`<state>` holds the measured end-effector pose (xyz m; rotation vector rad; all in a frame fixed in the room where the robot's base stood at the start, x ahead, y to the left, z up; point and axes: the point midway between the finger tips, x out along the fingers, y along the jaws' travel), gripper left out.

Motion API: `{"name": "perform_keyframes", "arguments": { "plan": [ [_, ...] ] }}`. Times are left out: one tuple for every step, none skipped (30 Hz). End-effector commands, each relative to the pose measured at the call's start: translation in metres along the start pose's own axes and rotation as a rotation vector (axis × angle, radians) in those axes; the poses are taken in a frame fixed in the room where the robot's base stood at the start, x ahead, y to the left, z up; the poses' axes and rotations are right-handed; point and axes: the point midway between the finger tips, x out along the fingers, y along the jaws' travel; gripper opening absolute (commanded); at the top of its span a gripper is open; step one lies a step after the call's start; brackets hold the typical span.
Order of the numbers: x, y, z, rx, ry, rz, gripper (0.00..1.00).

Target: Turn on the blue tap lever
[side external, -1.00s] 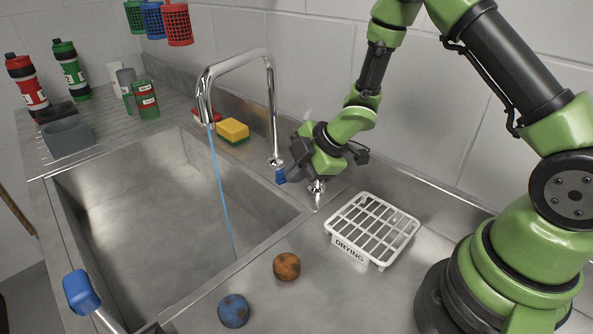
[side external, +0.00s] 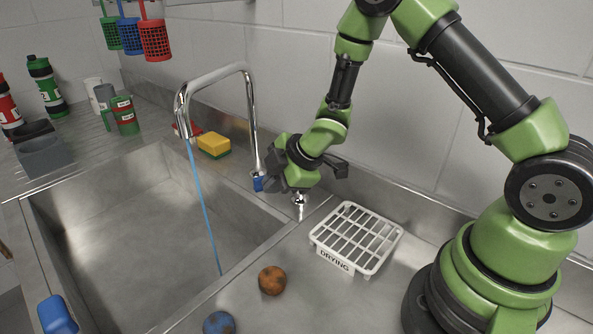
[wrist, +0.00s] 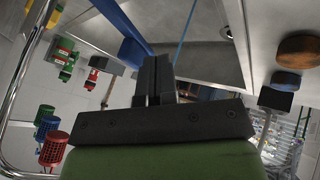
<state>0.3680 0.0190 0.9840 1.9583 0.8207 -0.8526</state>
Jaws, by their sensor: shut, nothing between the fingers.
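The tall chrome tap (side external: 217,78) arches over the sink, and a thin blue stream (side external: 203,210) runs from its spout into the basin. The blue tap lever (side external: 258,184) is small and sits at the tap's base. My gripper (side external: 272,184) is just right of the lever and partly covers it, so I cannot tell whether they touch. In the wrist view, my gripper's fingers (wrist: 153,70) are shut and empty. A long blue bar, apparently the lever (wrist: 121,22), runs close by their tips at upper left.
A white drying rack (side external: 356,238) stands right of the sink. A yellow sponge (side external: 213,143) sits behind the basin. A blue-ended object (side external: 57,315) shows at lower left.

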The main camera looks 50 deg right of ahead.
Motion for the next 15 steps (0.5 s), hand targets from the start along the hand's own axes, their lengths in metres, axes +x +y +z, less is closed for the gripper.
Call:
{"name": "perform_keyframes", "arguments": {
  "plan": [
    [-0.003, -0.006, -0.001, 0.0, 0.0, -0.002, 0.0],
    [-0.005, -0.01, -0.001, 0.0, -0.002, -0.002, 0.0],
    [-0.008, -0.017, -0.002, -0.001, -0.001, -0.004, 0.0],
    [-0.011, -0.022, -0.002, -0.002, 0.0, -0.005, 0.0],
    [-0.014, -0.028, -0.002, -0.001, -0.002, -0.005, 0.0],
    [-0.022, -0.028, -0.003, -0.001, -0.002, 0.003, 0.0],
    [-0.029, -0.026, -0.003, -0.002, -0.001, 0.006, 0.0],
    [-0.036, -0.026, -0.003, -0.001, -0.001, 0.007, 0.0],
    [-0.045, -0.027, -0.004, -0.002, 0.0, 0.007, 0.0],
    [-0.051, -0.027, -0.004, -0.001, 0.0, 0.007, 0.0],
    [-0.057, -0.027, -0.004, -0.002, 0.0, 0.007, 0.0],
    [-0.065, -0.028, -0.004, -0.001, -0.001, 0.007, 0.0],
    [-0.07, -0.028, -0.005, -0.002, 0.0, 0.007, 0.0],
    [-0.076, -0.028, -0.005, -0.002, 0.001, 0.007, 0.0],
    [-0.082, -0.028, -0.005, -0.001, 0.0, 0.007, 0.0]
  ]
}}
